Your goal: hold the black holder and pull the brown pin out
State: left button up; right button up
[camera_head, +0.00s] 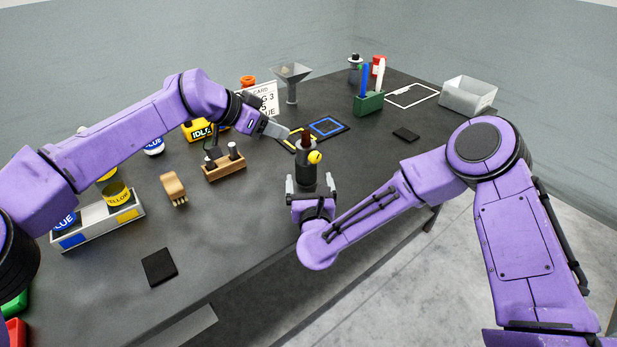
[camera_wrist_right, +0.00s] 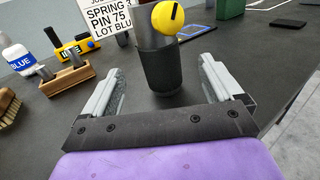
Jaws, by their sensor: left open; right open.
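The black holder (camera_head: 306,174) stands upright on the dark table; it also shows in the right wrist view (camera_wrist_right: 158,68). The brown pin (camera_head: 306,137) sticks up from its top; in the wrist view I cannot make it out. A yellow ball with a black mark (camera_head: 315,157) sits at the holder's upper side, also in the wrist view (camera_wrist_right: 168,17). My right gripper (camera_head: 310,184) is open, its fingers pointing toward the holder with the holder ahead between them. My left gripper (camera_head: 287,134) is open and empty, its tips just left of the pin.
A blue-outlined mat (camera_head: 327,127) lies behind the holder. A wooden block with pegs (camera_head: 224,168), a brush (camera_head: 173,188) and a yellow IDLE box (camera_head: 198,131) stand left. A green rack (camera_head: 369,103) and grey bin (camera_head: 468,96) stand back right. The table's front edge is near.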

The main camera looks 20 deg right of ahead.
aim_at(305, 161)
jog(key=x, duration=0.9)
jog(key=shift+w, duration=0.35)
jog(key=c, duration=1.5)
jog(key=shift+f, duration=0.1)
